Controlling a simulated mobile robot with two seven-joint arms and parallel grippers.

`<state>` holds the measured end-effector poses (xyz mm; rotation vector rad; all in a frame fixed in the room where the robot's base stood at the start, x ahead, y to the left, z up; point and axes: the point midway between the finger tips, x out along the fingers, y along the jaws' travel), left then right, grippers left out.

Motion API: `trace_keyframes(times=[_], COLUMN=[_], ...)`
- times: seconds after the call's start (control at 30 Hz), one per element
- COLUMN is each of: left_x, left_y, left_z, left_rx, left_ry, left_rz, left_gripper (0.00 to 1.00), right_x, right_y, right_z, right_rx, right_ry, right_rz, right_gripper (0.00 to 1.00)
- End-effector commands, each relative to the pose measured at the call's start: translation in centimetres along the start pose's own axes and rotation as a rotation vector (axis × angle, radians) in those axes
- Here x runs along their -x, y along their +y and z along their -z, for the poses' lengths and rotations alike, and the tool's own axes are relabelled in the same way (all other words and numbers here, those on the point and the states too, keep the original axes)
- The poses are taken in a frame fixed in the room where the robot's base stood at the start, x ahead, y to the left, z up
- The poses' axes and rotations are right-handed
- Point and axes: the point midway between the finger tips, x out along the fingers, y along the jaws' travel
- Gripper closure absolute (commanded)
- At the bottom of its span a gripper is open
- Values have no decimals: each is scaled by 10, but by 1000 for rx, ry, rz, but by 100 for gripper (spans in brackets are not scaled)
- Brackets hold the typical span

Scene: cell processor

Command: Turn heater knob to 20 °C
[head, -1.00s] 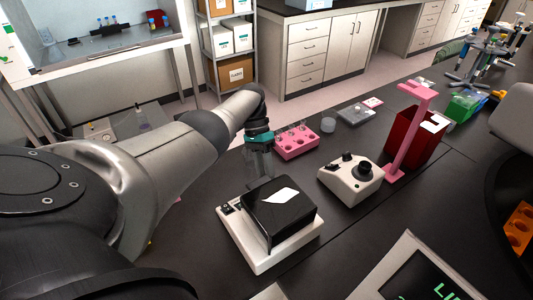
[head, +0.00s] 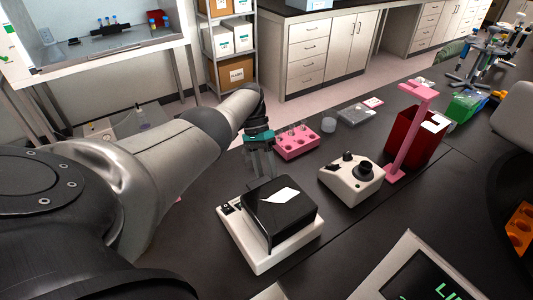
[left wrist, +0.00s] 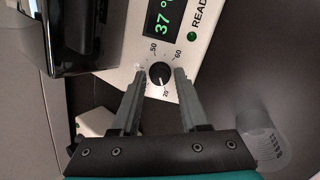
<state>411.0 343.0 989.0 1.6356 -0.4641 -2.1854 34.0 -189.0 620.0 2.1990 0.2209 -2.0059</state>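The heater is a white box with a black lid; its white base (head: 287,253) stands on the bench in the head view, where its knob is hidden. My left gripper (left wrist: 162,84) is open, with one finger on each side of the knob and visible gaps between. It also shows behind the heater in the head view (head: 263,168). My right gripper is not in view.
A pink tube rack (head: 297,143) stands just behind and right of my left gripper. A small white device with a black top (head: 350,180) and a pink stand (head: 408,135) by a dark red bin (head: 428,138) stand further right. The black lid (left wrist: 85,35) is close to the left finger side.

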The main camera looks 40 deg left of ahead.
Motion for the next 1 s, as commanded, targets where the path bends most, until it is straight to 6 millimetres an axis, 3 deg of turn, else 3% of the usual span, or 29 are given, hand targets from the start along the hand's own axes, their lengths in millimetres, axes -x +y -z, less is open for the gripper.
trace_keyframes(times=[0.13,0.47,0.8,1.0], left_x=[-1,3,49,65], left_y=[0,0,-2,-1], left_z=[0,1,2,2], left_rx=[-1,-1,-1,-2], left_ry=[0,1,4,2], left_rz=[0,0,0,0], left_gripper=[38,38,38,38], right_x=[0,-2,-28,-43], right_y=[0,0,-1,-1], right_z=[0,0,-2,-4], right_rx=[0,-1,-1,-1], right_ry=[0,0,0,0], right_rz=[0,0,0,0], right_gripper=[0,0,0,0])
